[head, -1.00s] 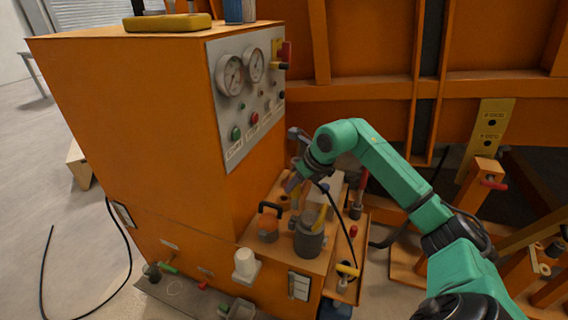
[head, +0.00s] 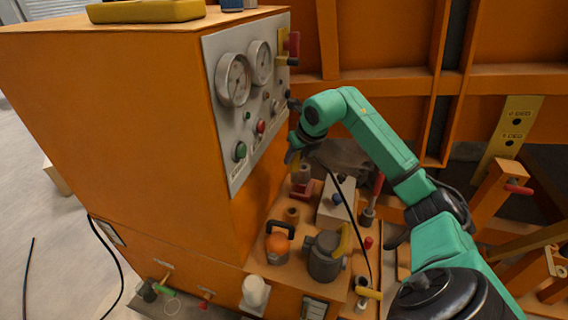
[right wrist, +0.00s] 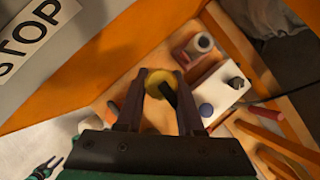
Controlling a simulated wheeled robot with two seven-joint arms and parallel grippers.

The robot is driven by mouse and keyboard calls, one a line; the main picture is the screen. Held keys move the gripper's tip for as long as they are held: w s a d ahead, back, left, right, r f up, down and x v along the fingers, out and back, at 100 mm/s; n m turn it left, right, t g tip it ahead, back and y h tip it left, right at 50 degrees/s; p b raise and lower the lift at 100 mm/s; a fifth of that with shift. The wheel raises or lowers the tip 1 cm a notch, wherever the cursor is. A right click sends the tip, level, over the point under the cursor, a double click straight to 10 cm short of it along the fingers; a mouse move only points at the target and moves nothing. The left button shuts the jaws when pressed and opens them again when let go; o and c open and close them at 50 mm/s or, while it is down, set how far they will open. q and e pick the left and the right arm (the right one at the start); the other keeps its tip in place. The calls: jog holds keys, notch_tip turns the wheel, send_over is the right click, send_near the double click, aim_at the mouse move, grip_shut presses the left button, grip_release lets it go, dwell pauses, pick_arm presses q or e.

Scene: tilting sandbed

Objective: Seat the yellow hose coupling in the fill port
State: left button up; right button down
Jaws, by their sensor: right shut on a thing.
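The yellow hose coupling (right wrist: 157,84) shows in the right wrist view as a yellow ring between my right gripper's two dark fingers (right wrist: 159,78). The right gripper is shut on it, and a black hose runs from it. In the head view my right gripper (head: 296,153) is beside the orange cabinet's panel, above the shelf fittings; the coupling is hidden there. The hose (head: 346,205) hangs down to the right. I cannot tell for sure which fitting is the fill port. A short brown socket (head: 292,214) stands on the shelf below the gripper.
The orange cabinet (head: 130,130) with gauges stands close on the left. The shelf holds a grey pump body (head: 325,258) with a yellow lever, an orange part with a black handle (head: 278,245), and a pale box (head: 337,203). Orange framing stands behind.

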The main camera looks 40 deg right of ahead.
aim_at(293, 182)
jog(key=b+x, duration=0.1)
jog(key=x, duration=0.1)
jog(key=b+x, duration=0.1)
jog(key=x, duration=0.1)
jog(key=shift+s+f, duration=0.15)
jog(key=shift+f, duration=0.2)
jog(key=f+b, duration=0.1)
jog(key=s+f+b, duration=0.1)
jog(key=shift+s+a+f, duration=0.1)
jog(key=shift+s+f, duration=0.2)
jog(key=shift+w+f, duration=0.15)
jog(key=shift+w, duration=0.15)
jog(key=shift+s+b, duration=0.15)
jog(key=shift+b, duration=0.25)
notch_tip(293, 182, down, 3)
jog(key=shift+b, duration=1.25)
pick_arm(q)
jog(key=w+d+f+b, duration=0.1)
jog(key=w+f+b, duration=0.1)
jog(key=w+f, duration=0.3)
jog(key=shift+f, duration=1.15)
pick_arm(e)
jog(key=shift+f, duration=1.25)
pick_arm(q)
jog(key=shift+s+f, duration=0.1)
jog(key=shift+s, duration=0.1)
